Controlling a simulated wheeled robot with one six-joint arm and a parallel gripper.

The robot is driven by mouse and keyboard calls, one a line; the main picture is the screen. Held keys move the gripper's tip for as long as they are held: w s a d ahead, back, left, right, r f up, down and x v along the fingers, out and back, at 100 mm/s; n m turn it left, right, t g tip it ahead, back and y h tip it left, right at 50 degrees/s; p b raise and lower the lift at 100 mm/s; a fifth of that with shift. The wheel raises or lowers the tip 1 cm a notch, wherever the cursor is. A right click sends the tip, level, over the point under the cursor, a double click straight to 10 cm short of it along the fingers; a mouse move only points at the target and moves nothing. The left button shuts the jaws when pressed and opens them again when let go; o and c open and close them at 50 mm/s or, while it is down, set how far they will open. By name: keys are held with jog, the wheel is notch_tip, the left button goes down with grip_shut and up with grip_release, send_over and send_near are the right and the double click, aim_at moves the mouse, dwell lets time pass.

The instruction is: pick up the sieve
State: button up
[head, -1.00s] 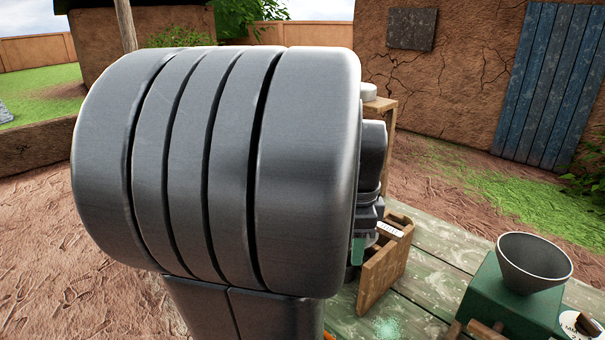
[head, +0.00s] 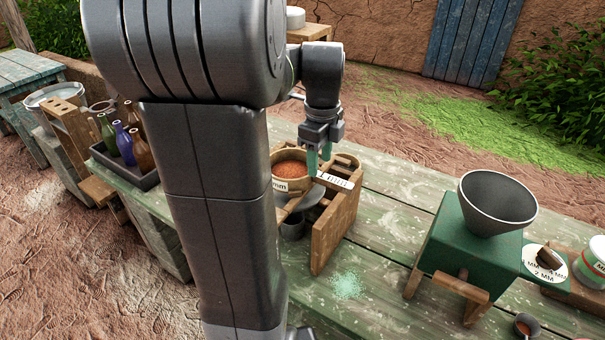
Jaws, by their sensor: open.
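A round wooden sieve (head: 291,186) with reddish-brown grains in it and a label ending in "mm" sits at a wooden stand (head: 336,222) on the green table. My gripper (head: 319,164) points down, with green fingertips, just right of the sieve's rim. It is open. I cannot tell whether the fingers touch the rim or are apart from it. My own arm hides the sieve's left side. Another curved wooden rim (head: 347,160) shows behind the gripper, mostly hidden.
A green box with a grey funnel (head: 497,203) stands on the table (head: 385,290) to the right. Pale green powder (head: 346,285) lies in front of the stand. Several bottles (head: 124,143) stand in a dark tray at left. A small dark cup (head: 293,226) is under the sieve.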

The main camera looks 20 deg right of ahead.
aim_at(322, 174)
jog(key=f, duration=0.5)
jog(key=shift+s+d+f+p, duration=0.1)
jog(key=shift+d+f+p, duration=0.2)
jog(key=shift+p, duration=0.1)
grip_shut()
